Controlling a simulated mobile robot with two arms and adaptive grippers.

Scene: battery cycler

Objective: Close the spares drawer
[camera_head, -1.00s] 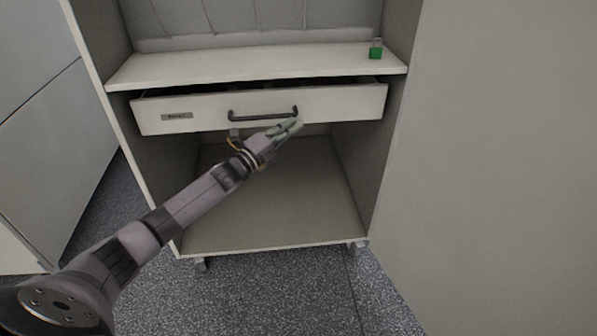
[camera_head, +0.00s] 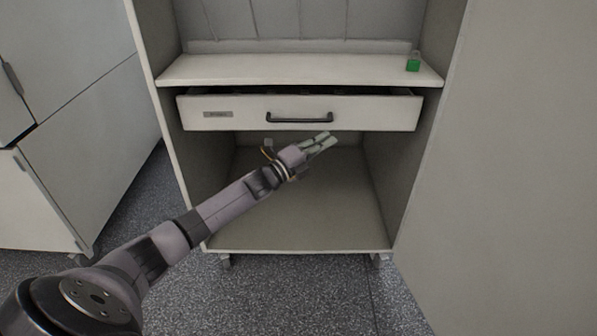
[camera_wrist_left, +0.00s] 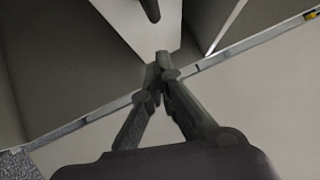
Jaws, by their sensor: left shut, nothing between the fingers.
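The spares drawer (camera_head: 240,112) is a white drawer under the shelf of a cabinet, with a label plate at its left and a dark bar handle (camera_head: 300,119). It stands partly open: a dark gap shows above its front. My left gripper (camera_head: 326,142) is in front of the drawer, just below the handle's right end in the head view. Its fingers (camera_wrist_left: 162,62) are shut with nothing between them. In the left wrist view a pale panel, likely the drawer front (camera_wrist_left: 140,28), and part of a dark handle (camera_wrist_left: 150,10) show beyond the fingertips. My right gripper is not in view.
A small green-filled container (camera_head: 413,62) stands at the right end of the shelf (camera_head: 300,68). The compartment (camera_head: 310,205) below the drawer looks empty. A large pale panel (camera_head: 510,180) stands at the right, and grey cabinets (camera_head: 95,130) at the left. Speckled floor lies in front.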

